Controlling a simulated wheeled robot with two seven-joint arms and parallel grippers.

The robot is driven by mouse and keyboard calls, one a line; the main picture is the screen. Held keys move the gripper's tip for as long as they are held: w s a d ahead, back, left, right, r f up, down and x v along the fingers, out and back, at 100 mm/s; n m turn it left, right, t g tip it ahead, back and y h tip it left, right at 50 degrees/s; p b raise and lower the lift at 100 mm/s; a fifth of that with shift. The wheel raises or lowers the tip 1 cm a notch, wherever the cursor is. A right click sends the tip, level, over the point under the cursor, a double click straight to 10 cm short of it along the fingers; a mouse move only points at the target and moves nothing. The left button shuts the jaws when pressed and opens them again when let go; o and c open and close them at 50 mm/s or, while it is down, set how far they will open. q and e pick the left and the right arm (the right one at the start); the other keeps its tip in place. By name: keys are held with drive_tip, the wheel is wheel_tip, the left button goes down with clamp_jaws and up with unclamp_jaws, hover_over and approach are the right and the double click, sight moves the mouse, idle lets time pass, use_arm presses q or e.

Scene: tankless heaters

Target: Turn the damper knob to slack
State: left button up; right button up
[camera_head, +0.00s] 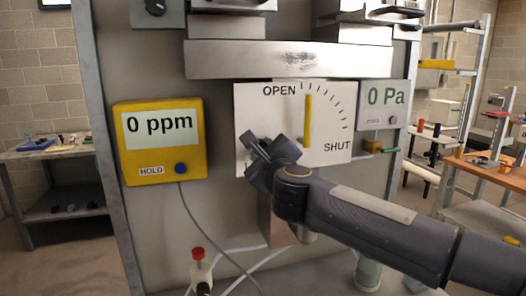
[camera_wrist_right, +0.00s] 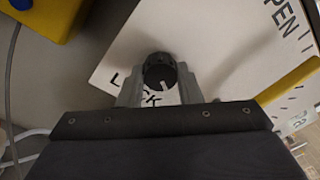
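The damper knob (camera_wrist_right: 160,72) is small, round and black, with a white pointer mark aimed down at a label in the right wrist view. The label's letters are partly covered, and "CK" shows at its end. My right gripper (camera_wrist_right: 161,80) has one grey finger on each side of the knob, seeming to touch it. In the head view my right gripper (camera_head: 258,158) covers the knob at the lower left of the white damper plate (camera_head: 330,150). The plate's yellow pointer (camera_head: 308,121) stands nearly upright, between OPEN and SHUT. My left gripper is not in view.
A yellow meter (camera_head: 159,170) reading 0 ppm is left of the plate, with a cable hanging below. A 0 Pa gauge (camera_head: 385,97) is at its right. A metal bar (camera_head: 290,60) runs above. A red-topped valve (camera_head: 198,262) stands below.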

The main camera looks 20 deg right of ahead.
drive_tip(key=shift+c, duration=1.1)
drive_tip(key=shift+n, duration=0.3)
drive_tip(key=n+p, duration=0.3)
drive_tip(key=n, duration=0.6)
drive_tip(key=n+y+p, duration=0.1)
drive_tip(key=n+p, duration=0.3)
drive_tip(key=n, duration=0.5)
drive_tip(key=shift+r+t, duration=0.1)
drive_tip(key=shift+t, duration=0.2)
drive_tip(key=shift+n+y+p, duration=0.3)
drive_tip(key=shift+n+p, duration=0.6)
drive_tip(key=shift+n, duration=1.1)
